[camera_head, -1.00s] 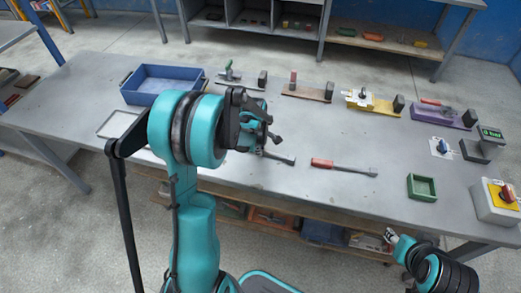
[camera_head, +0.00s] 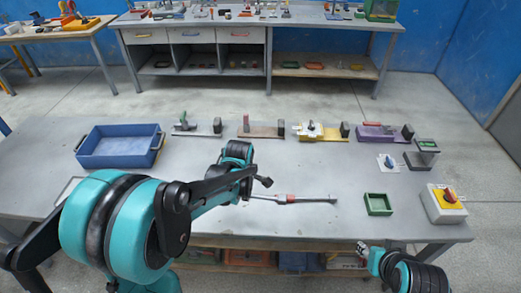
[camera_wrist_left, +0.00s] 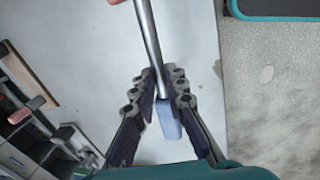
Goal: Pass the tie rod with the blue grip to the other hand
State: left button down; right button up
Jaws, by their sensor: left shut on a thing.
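The tie rod with the blue grip shows in the left wrist view as a grey metal shaft (camera_wrist_left: 149,40) with a pale blue grip (camera_wrist_left: 168,122). My left gripper (camera_wrist_left: 162,82) is shut on it near where shaft and grip meet. In the head view the left gripper (camera_head: 256,184) is over the middle of the table, and the rod's shaft (camera_head: 266,198) sticks out to its right. The blue grip is hidden there behind my arm. My right gripper (camera_head: 364,249) is low at the front table edge, apart from the rod; its jaws are too small to judge.
A red-gripped rod (camera_head: 315,201) lies just right of the held shaft's end. A green tray (camera_head: 378,204) and a switch box (camera_head: 444,203) stand on the right. A blue bin (camera_head: 119,147) is back left; several coloured fixtures line the back edge.

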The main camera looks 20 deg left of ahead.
pick_arm(q)
jog(key=s+d+f+m+g+h, duration=0.1)
jog(key=f+m, duration=0.1)
jog(key=m, duration=0.7)
jog(key=s+d+f+m+g+h, duration=0.1)
jog(key=s+f+m, duration=0.1)
jog(key=m, duration=0.8)
jog(key=shift+s+d+m+h, duration=0.15)
jog(key=shift+d+m+h, duration=0.15)
jog(key=shift+d, duration=0.1)
